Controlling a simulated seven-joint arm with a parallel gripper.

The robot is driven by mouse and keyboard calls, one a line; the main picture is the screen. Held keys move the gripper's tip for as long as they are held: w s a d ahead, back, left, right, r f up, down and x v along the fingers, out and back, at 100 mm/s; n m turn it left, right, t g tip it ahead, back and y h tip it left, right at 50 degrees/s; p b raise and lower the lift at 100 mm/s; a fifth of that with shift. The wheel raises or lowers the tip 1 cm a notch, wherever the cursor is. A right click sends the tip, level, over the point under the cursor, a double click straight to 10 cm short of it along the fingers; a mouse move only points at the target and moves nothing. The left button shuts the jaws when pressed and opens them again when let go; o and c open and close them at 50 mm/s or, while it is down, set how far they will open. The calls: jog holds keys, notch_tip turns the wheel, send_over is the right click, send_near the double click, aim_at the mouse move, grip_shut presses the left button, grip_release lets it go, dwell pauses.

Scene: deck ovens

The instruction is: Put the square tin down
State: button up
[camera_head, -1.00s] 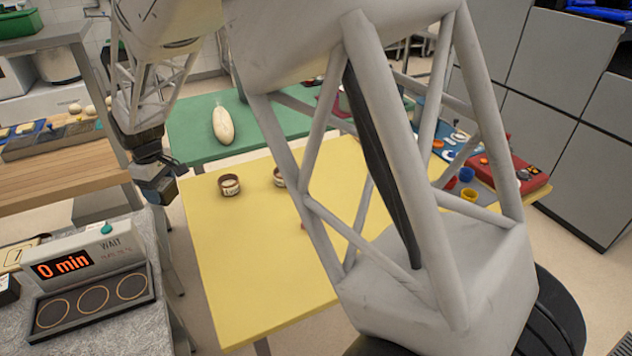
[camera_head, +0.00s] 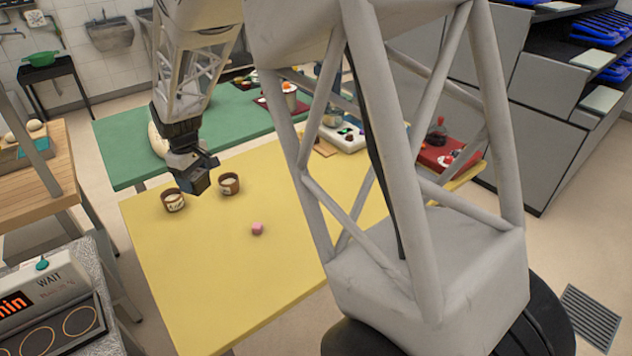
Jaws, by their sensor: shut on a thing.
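My gripper (camera_head: 188,163) is left of centre, pointing down over the far left part of the yellow table (camera_head: 215,270). It is shut on a small dark grey, boxy thing, which I take to be the square tin (camera_head: 200,183). The fingers and the tin are both dark, so where one ends and the other begins is hard to see. The gap beneath the tin cannot be judged exactly.
The table's front left is clear. A green table (camera_head: 125,150) with a pale loaf (camera_head: 157,140) stands behind. A timer unit (camera_head: 45,310) is at lower left.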

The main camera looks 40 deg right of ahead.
jog(key=s+d+m, duration=0.3)
jog(key=s+d, duration=0.4)
jog(key=d, duration=0.6)
jog(key=s+d+m, duration=0.3)
jog(key=s+d, duration=0.4)
jog(key=d, duration=0.6)
notch_tip(320, 180, down, 10)
jog(key=shift+f, duration=0.15)
jog(key=w+d, duration=0.2)
jog(key=w, duration=0.2)
jog(key=w+d+f, duration=0.1)
jog(key=w+d, duration=0.1)
jog(key=w, duration=0.3)
jog(key=w+d, duration=0.3)
jog(key=w, duration=0.2)
jog(key=shift+w+f, duration=0.2)
jog(key=shift+f, duration=0.05)
jog(key=shift+f, duration=1.7)
